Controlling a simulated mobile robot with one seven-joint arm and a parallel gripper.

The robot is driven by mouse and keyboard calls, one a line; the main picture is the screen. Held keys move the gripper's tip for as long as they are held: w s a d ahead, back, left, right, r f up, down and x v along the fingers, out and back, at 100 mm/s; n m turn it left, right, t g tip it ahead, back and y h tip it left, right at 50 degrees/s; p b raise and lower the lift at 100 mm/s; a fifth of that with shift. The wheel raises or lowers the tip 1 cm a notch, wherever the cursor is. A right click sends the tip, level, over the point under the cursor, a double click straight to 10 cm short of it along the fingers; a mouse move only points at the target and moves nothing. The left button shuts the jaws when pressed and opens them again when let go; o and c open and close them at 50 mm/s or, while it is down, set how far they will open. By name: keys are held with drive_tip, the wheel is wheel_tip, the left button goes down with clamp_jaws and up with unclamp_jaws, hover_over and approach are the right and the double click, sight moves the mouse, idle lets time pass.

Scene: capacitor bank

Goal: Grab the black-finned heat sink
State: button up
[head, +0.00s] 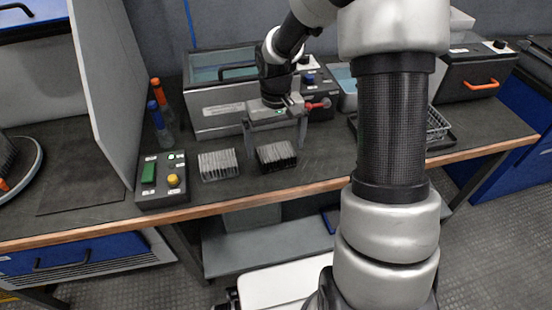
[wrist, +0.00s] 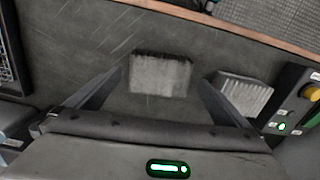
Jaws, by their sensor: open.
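The black-finned heat sink (head: 276,156) sits on the dark bench top near its front edge. In the wrist view it shows as a grey ribbed block (wrist: 160,74), centred between my fingertips. My gripper (head: 275,142) is open above it, with one finger on each side in the picture; the jaws are empty. The wrist view shows the gripper's spread fingers (wrist: 159,80) too. A second heat sink with lighter, silvery fins (head: 218,165) stands just to the left, and in the wrist view it lies to the right (wrist: 243,92), outside the fingers.
A control box (head: 161,180) with green and yellow buttons stands left of the lighter heat sink. Behind are bottles with blue and orange tops (head: 160,115) and a grey lidded bath (head: 220,108). The bench's wooden front edge (head: 200,211) runs close in front.

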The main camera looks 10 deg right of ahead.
sight(276, 152)
wheel_tip(276, 152, down, 4)
drive_tip(key=shift+r+b, duration=0.15)
drive_tip(key=shift+b, duration=0.3)
drive_tip(key=shift+r, duration=0.1)
drive_tip(key=c, duration=1.4)
drive_tip(key=shift+r, duration=0.1)
drive_tip(key=shift+c, duration=0.2)
